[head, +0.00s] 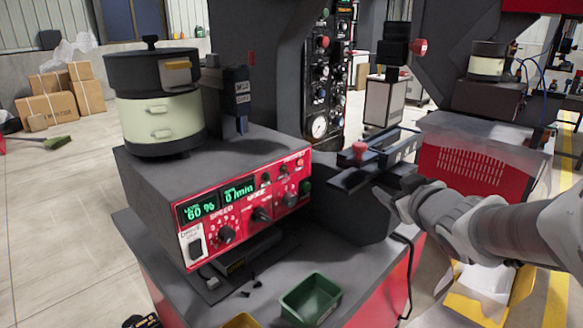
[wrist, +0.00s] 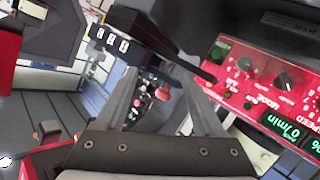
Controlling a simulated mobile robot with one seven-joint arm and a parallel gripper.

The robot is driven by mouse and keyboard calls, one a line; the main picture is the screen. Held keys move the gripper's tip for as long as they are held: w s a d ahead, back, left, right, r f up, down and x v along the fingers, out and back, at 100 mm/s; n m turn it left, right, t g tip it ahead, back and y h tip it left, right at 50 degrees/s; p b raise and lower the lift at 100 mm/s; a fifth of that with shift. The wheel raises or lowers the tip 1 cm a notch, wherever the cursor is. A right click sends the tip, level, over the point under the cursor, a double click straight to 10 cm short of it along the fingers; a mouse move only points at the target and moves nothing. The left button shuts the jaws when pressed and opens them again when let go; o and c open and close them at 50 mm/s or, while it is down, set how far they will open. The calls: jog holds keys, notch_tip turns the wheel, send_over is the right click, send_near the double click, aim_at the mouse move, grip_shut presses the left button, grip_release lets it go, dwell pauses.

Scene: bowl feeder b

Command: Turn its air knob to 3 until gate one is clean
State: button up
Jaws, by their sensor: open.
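The feeder's red control panel (head: 245,205) carries several dark knobs, with green displays reading 60 % and 0/min. A knob beside the word SPEED (head: 227,235) sits low on it; I cannot tell which knob is for air. The panel also shows at the right of the wrist view (wrist: 262,90). A red knob (head: 359,150) stands on the dark track to the right of the panel. White marks (head: 404,154) on the track are too small to read as gates. My gripper (wrist: 158,80) is open and empty, with the panel beside it; its tips are hard to see in the head view.
The feeder bowl (head: 160,115) stands on the grey housing. A green tray (head: 310,299) sits on the bench front, with small dark parts to its left. A black gauge panel (head: 320,85) stands behind. A yellow bin (head: 475,300) is below my arm.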

jog(key=w+a+f+n+y+b, duration=0.1)
jog(key=a+f+n+y+b, duration=0.3)
jog(key=f+y, duration=0.25)
jog(key=n+g+y+b, duration=0.1)
jog(key=n+y+b, duration=0.1)
jog(key=y+b, duration=0.25)
send_near(293, 203)
jog(key=b+x, duration=0.3)
jog(key=x, duration=0.5)
jog(key=shift+w+a, duration=0.1)
jog(key=shift+a, duration=0.1)
grip_shut()
